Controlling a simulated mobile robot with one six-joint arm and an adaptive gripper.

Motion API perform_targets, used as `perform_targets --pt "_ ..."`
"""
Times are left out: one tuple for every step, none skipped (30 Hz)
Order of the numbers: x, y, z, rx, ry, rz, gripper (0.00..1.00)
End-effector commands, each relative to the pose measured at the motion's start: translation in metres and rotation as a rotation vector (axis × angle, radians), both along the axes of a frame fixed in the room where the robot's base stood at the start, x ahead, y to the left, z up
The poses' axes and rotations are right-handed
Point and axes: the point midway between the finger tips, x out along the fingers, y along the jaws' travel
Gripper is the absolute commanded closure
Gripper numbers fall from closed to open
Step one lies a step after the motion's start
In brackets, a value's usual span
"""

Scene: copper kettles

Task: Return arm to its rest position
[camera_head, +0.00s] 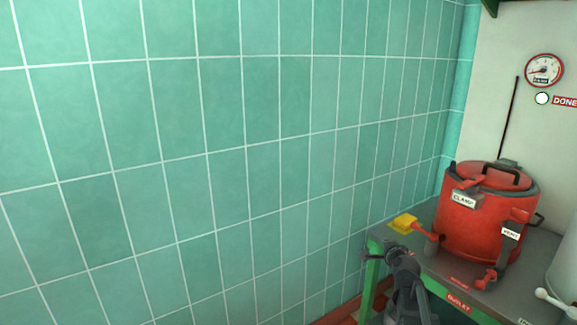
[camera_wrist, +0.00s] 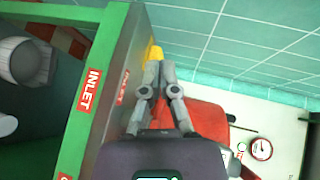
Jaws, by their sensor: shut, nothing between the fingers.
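My gripper (camera_head: 368,254) is in the lower right of the head view, beside the left end of a green-framed bench (camera_head: 372,272). Its dark fingers point left, toward the tiled wall. In the wrist view my gripper (camera_wrist: 160,66) shows its two grey fingers with the tips close together and nothing between them. They overlap the bench edge and the red kettle in that picture; I cannot tell how far apart they are in depth. The lower part of my arm is cut off by the bottom of the head view.
A red kettle (camera_head: 480,222) labelled CLAMP and VENT stands on the bench, with a yellow-handled valve (camera_head: 404,223) at its left. A gauge (camera_head: 544,70) and white DONE lamp (camera_head: 542,98) are on the wall. A pale vessel (camera_head: 566,265) is at right. Green tiles (camera_head: 200,150) fill the left.

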Motion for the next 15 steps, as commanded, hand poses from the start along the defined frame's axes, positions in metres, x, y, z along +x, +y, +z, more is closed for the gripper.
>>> perform_targets --pt "-0.004 0.013 -0.006 -0.032 0.034 0.04 1.0" --pt "-0.007 0.02 -0.01 -0.058 0.058 0.067 1.0" --pt "-0.011 0.031 -0.016 -0.092 0.095 0.107 1.0" --pt "-0.014 0.039 -0.022 -0.122 0.125 0.14 1.0" --pt "-0.018 0.048 -0.027 -0.151 0.155 0.175 1.0" --pt "-0.024 0.06 -0.035 -0.194 0.197 0.225 1.0" --pt "-0.03 0.068 -0.04 -0.227 0.23 0.262 1.0" --pt "-0.035 0.076 -0.046 -0.26 0.263 0.301 1.0" --pt "-0.043 0.088 -0.054 -0.304 0.307 0.355 1.0" --pt "-0.05 0.095 -0.06 -0.339 0.34 0.394 1.0" --pt "-0.056 0.102 -0.066 -0.37 0.373 0.433 1.0" --pt "-0.066 0.111 -0.073 -0.413 0.417 0.487 1.0" --pt "-0.073 0.117 -0.079 -0.445 0.449 0.526 1.0" --pt "-0.081 0.123 -0.084 -0.476 0.481 0.565 1.0" --pt "-0.091 0.131 -0.09 -0.516 0.525 0.619 1.0"
